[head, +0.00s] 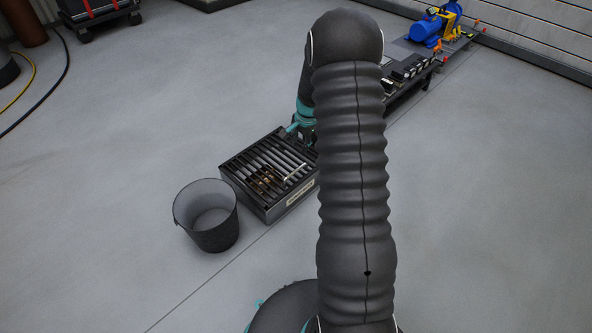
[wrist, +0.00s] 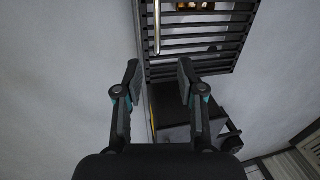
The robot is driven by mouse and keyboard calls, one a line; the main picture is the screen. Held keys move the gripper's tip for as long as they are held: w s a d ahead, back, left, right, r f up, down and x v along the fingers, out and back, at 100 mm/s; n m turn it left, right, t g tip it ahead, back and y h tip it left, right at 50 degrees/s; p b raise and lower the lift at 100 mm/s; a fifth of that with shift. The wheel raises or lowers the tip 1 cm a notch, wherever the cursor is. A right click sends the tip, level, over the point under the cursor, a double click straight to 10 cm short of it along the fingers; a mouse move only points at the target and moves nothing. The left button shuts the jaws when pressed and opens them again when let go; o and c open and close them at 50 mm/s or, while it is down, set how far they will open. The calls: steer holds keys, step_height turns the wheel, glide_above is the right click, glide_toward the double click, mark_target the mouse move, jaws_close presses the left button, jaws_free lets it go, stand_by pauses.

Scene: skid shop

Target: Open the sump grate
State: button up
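The sump grate (head: 254,158), a panel of dark parallel bars, lies flat on top of a low black box (head: 270,210) on the floor. A pale metal bar handle (head: 295,172) sits on the grate. In the wrist view, the grate (wrist: 205,44) fills the upper right and the handle (wrist: 157,28) runs along its left part. My gripper (wrist: 158,74) is open and empty, its fingers spread, with the handle's near end appearing just beyond the gap between them. Contact cannot be told.
A dark bucket (head: 208,218) stands on the floor, close to the left front of the box. A low dark skid (head: 408,76) with a blue pump (head: 425,28) stands behind to the right. Hoses (head: 48,98) lie at far left. Floor at left and right is clear.

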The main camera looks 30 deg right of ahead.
mark_target(296, 171)
steer(key=x, duration=0.5)
steer(key=b+x, duration=0.1)
steer(key=x, duration=0.4)
steer(key=d+x, duration=0.1)
steer(key=x, duration=0.5)
steer(key=shift+s+b, duration=0.1)
steer(key=shift+b, duration=0.3)
jaws_close()
